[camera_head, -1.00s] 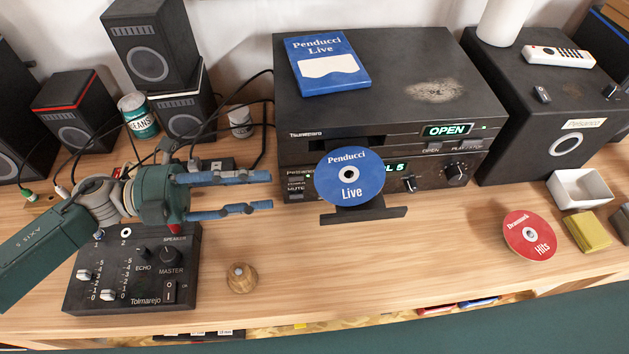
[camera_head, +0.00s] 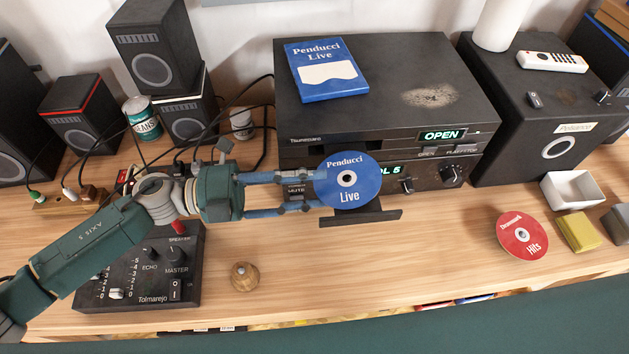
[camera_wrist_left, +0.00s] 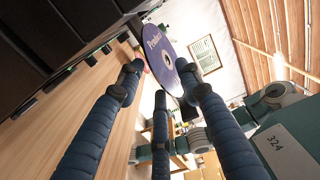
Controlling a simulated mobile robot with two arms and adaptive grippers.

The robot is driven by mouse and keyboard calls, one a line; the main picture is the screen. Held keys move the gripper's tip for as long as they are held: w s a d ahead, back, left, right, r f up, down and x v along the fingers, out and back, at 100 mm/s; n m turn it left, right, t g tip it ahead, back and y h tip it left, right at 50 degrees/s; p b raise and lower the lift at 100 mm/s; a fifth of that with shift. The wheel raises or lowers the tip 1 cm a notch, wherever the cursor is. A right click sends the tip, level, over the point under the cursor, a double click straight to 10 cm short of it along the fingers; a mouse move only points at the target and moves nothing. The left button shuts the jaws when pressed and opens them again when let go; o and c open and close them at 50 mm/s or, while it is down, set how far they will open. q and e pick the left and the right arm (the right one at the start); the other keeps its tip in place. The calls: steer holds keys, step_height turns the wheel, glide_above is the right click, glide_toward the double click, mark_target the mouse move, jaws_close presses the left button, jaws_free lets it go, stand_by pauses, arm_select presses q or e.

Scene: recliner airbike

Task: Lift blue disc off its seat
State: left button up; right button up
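The blue disc (camera_head: 357,188), lettered Penducci Live, stands tilted on the black extended tray (camera_head: 378,216) of the player, facing the head camera. My left gripper (camera_head: 322,190) is at the disc's left edge, its blue fingers spread above and below the disc's middle height. The fingers are open; in the left wrist view the disc (camera_wrist_left: 158,50) shows beyond and between the fingertips (camera_wrist_left: 160,82). I cannot tell whether any finger touches it. The disc's underside and its seat are hidden. My right gripper does not show clearly in either view.
The player (camera_head: 390,90) reads OPEN and carries a blue Penducci case (camera_head: 325,85). A red disc (camera_head: 522,235), white box (camera_head: 573,188) and yellow block (camera_head: 579,232) lie at right.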

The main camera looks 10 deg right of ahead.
arm_select(q)
jaws_close()
stand_by(0.3)
steer(key=a+r, duration=0.3)
steer(key=a, duration=0.4)
steer(key=a+r, duration=0.4)
steer(key=a, duration=0.3)
steer(key=shift+r+p, duration=0.25)
steer(key=shift+p, duration=0.05)
stand_by(0.4)
